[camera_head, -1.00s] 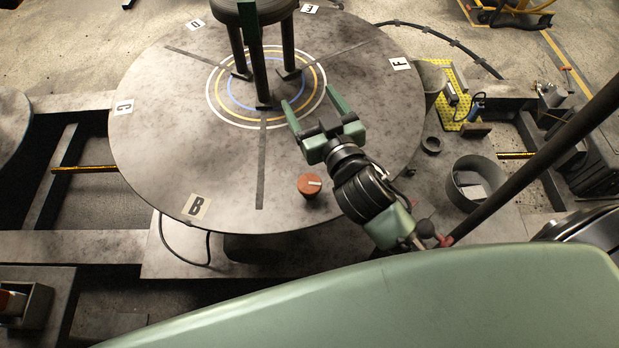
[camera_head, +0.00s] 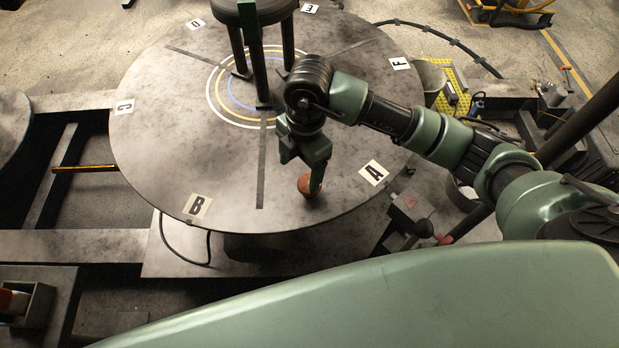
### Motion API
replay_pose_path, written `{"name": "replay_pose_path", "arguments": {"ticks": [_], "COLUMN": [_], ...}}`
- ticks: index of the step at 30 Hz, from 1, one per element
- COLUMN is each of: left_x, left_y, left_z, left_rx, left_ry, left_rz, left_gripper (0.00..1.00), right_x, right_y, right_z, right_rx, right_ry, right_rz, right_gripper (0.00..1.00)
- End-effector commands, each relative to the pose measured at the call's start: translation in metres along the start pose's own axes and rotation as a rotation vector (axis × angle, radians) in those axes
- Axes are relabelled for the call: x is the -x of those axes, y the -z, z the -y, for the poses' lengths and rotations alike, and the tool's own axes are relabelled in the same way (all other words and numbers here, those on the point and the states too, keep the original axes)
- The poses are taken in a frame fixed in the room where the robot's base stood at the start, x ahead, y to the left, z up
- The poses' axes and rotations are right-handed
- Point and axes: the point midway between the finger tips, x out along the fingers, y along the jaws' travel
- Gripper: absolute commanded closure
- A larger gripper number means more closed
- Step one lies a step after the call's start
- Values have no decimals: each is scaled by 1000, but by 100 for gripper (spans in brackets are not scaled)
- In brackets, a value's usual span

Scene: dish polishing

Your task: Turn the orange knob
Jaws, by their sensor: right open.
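The orange knob (camera_head: 304,187) sits near the front edge of the round grey table (camera_head: 160,130), between the labels B and A. My right gripper (camera_head: 302,172) points down at the knob. The knob's white mark is hidden. I cannot tell whether the fingers touch the knob. My left gripper is not in view.
A dark three-legged stand (camera_head: 262,55) stands on the table's ringed centre, close behind my right wrist. Yellow perforated plate (camera_head: 458,85) and a grey can (camera_head: 431,76) lie right of the table. The table's left side is clear.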

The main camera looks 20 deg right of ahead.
Motion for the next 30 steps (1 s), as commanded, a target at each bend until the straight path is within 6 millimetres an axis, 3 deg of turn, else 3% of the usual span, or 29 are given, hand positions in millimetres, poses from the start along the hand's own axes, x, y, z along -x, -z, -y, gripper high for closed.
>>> {"name": "replay_pose_path", "arguments": {"ticks": [1,5,18,30], "left_x": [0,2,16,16], "left_y": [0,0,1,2], "left_z": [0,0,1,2], "left_rx": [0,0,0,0], "left_ry": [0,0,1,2], "left_rz": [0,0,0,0], "left_gripper": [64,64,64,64], "right_x": [2,-1,-64,-73], "right_y": [-13,-27,-32,-32], "right_z": [1,4,6,5], "right_rx": [-28,-64,-62,-60], "right_ry": [11,28,28,25], "right_rz": [49,105,101,100], "right_gripper": [24,24,24,27]}}
